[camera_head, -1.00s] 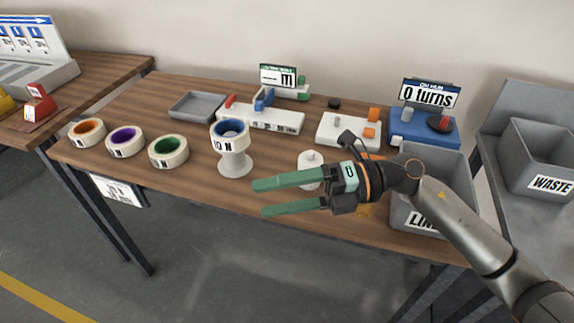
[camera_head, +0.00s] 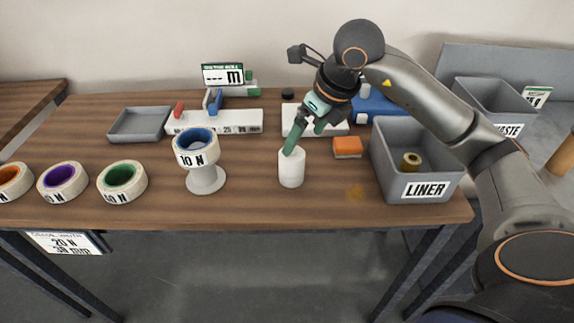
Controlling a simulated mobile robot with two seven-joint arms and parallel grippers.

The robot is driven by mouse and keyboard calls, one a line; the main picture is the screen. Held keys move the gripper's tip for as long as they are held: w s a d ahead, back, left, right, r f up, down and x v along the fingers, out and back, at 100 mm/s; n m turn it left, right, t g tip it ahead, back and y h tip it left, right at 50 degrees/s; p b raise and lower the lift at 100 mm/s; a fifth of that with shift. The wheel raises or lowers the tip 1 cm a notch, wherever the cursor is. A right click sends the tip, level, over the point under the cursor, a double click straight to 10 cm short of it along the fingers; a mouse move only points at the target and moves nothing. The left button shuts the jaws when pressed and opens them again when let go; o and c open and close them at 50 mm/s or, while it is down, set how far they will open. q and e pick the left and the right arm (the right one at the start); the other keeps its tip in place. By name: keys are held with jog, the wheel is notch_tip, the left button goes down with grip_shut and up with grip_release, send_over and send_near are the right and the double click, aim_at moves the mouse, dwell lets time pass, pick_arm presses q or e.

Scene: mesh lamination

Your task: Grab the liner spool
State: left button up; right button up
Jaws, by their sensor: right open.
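A small brown and tan spool (camera_head: 411,160) lies inside the grey bin labelled LINER (camera_head: 425,190). A plain white upright cylinder (camera_head: 291,170) stands near the table's front edge, left of that bin. I cannot tell from its look whether the cylinder or the spool is the liner spool. My right gripper (camera_head: 305,139) is open and points down at the cylinder's top. One green finger overlaps the cylinder's upper rim; whether it touches is unclear. The other finger is up to its right. My left gripper is out of view.
A roll marked 10 N (camera_head: 196,148) sits on a white stand (camera_head: 205,180). Green (camera_head: 122,181), purple (camera_head: 63,180) and orange (camera_head: 12,181) rolls lie left. An orange block (camera_head: 347,147) is right of the cylinder. A grey tray (camera_head: 139,124) and a white device (camera_head: 215,122) stand behind.

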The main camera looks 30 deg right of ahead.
aim_at(295, 154)
jog(key=x, duration=1)
jog(key=shift+r, duration=0.1)
jog(key=c, duration=1.5)
jog(key=shift+c, duration=0.3)
jog(key=shift+r, duration=0.1)
